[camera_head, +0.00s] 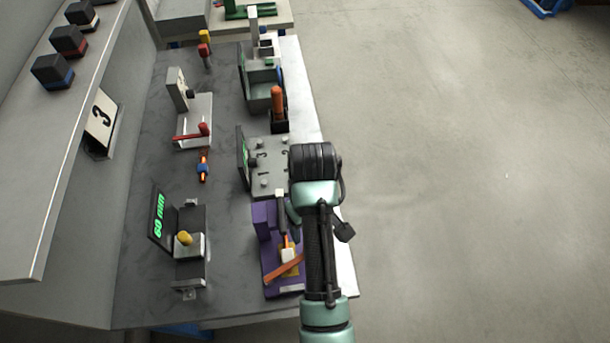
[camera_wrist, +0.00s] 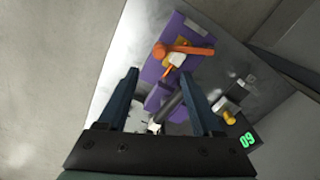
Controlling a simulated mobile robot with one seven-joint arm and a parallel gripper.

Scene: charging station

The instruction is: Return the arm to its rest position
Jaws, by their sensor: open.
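My arm (camera_head: 320,250) reaches up from the bottom of the head view along the bench's right edge, with its dark wrist (camera_head: 313,162) near the numbered grey block. In the wrist view my gripper (camera_wrist: 158,72) is open, its two dark blue fingers apart with nothing held between them. The purple fixture (camera_wrist: 152,70) with an orange handle (camera_wrist: 182,49) lies beyond and between the fingers. In the head view the purple fixture (camera_head: 264,218) is just left of my arm, and my gripper is mostly hidden there.
The bench (camera_head: 150,120) also carries a unit with a green display (camera_head: 160,215), a red-handled fixture (camera_head: 195,130), a grey-green box (camera_head: 258,92) and an orange-handled tool (camera_head: 278,103). A shelf (camera_head: 60,130) overhangs the left side. Floor (camera_head: 470,200) on the right is clear.

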